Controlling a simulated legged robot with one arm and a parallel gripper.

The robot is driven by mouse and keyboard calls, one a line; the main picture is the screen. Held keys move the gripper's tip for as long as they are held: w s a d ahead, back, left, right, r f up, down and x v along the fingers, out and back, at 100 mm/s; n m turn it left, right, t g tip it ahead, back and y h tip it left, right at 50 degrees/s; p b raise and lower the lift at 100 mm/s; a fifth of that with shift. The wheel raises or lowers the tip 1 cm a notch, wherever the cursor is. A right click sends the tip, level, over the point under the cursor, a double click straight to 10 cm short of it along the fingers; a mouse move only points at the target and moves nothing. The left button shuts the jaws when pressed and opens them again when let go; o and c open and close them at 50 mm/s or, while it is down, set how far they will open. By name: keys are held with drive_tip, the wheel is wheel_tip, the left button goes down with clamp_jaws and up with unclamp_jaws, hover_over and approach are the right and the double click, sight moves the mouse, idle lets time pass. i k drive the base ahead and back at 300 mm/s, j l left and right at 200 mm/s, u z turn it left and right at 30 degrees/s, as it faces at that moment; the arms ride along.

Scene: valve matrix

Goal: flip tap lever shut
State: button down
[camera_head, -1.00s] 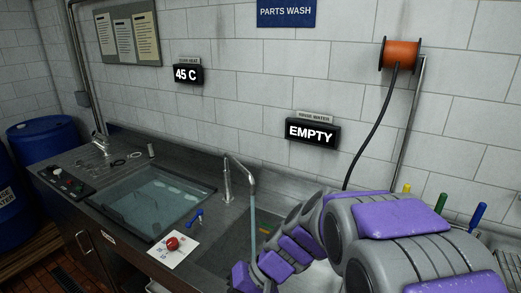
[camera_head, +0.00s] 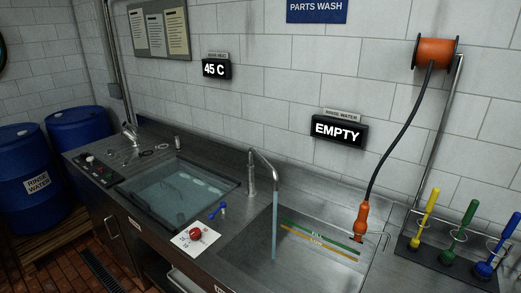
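A tall metal tap (camera_head: 252,181) stands between the two sink basins. A pale stream of water (camera_head: 275,225) falls from its curved spout into the right basin (camera_head: 310,262). A small blue lever-like handle (camera_head: 218,210) is on the counter to the left of the tap; I cannot tell its exact setting. A red round knob (camera_head: 195,233) sits on a white card in front of it. A second, smaller tap (camera_head: 130,132) stands at the far left by the water-filled left basin. My gripper is not in view.
An orange-handled hose (camera_head: 361,222) hangs from an orange reel (camera_head: 436,54) over the right basin's edge. Yellow, green and blue brushes (camera_head: 458,240) stand at the right. Blue drums (camera_head: 30,178) stand at the left. A wall display reads EMPTY (camera_head: 338,130).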

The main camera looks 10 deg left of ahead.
sight(223, 204)
drive_tip(key=j+z, duration=0.2)
drive_tip(key=j, duration=1.85)
drive_tip(key=i+j+z, duration=0.1)
drive_tip(key=i+j, duration=0.7)
drive_tip(key=j, duration=0.25)
drive_tip(key=i+z, duration=0.1)
drive_tip(key=i, duration=0.15)
